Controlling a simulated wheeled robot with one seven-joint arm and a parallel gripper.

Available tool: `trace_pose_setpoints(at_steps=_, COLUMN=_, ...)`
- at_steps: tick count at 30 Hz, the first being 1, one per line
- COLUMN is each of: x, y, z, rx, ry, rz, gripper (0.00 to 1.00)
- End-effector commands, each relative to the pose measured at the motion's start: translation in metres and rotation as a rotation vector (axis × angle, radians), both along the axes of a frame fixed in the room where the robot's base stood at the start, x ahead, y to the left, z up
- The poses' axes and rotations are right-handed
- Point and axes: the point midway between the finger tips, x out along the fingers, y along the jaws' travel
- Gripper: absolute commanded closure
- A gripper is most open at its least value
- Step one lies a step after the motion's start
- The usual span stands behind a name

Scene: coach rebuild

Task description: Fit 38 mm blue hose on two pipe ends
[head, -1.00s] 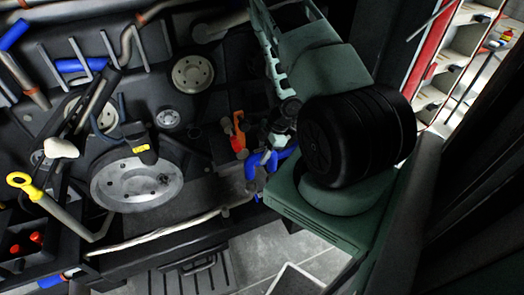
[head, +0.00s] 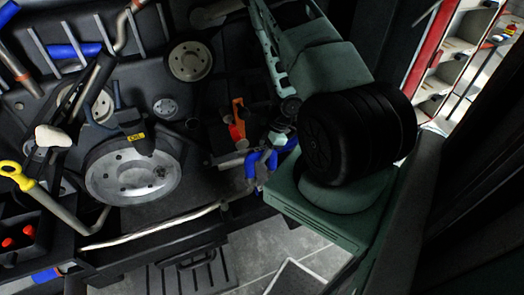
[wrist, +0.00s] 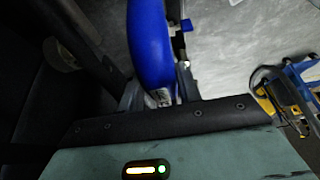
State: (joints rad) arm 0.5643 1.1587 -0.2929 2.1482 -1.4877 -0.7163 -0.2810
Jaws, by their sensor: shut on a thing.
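A bent blue hose (head: 263,158) is at my gripper (head: 268,166) in the head view, in front of the engine's lower right side. In the wrist view the thick blue hose (wrist: 149,45) runs up from between the dark fingers of my gripper (wrist: 160,95), which is shut on it. A grey pipe stub (head: 231,160) lies just left of the hose in the head view. I cannot tell whether the hose touches it. The second pipe end is not clearly visible, and my arm and the hose cover part of that area.
A large pulley (head: 133,176) is left of my gripper. An orange part (head: 238,122) sits close above the hose. A pale ribbed line (head: 155,231) runs along the engine's lower edge. Other blue hoses (head: 75,50) are at upper left. Grey floor (head: 270,240) is open below.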

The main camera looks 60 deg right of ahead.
Motion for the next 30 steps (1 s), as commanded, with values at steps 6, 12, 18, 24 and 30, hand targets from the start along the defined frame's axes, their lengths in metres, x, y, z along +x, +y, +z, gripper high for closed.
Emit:
trace_pose_setpoints(at_steps=6, x=-0.001, y=-0.002, z=-0.003, rx=0.0, ry=-0.001, rz=0.0, gripper=0.91)
trace_pose_setpoints(at_steps=12, x=-0.001, y=-0.002, z=-0.003, rx=0.0, ry=-0.001, rz=0.0, gripper=0.91)
trace_pose_setpoints(at_steps=18, x=-0.001, y=-0.002, z=-0.004, rx=0.0, ry=0.0, rz=0.0, gripper=0.91)
trace_pose_setpoints(at_steps=24, x=-0.001, y=-0.002, z=-0.011, rx=0.0, ry=0.0, rz=0.0, gripper=0.91)
trace_pose_setpoints(at_steps=30, x=-0.001, y=-0.002, z=-0.012, rx=0.0, ry=0.0, rz=0.0, gripper=0.91)
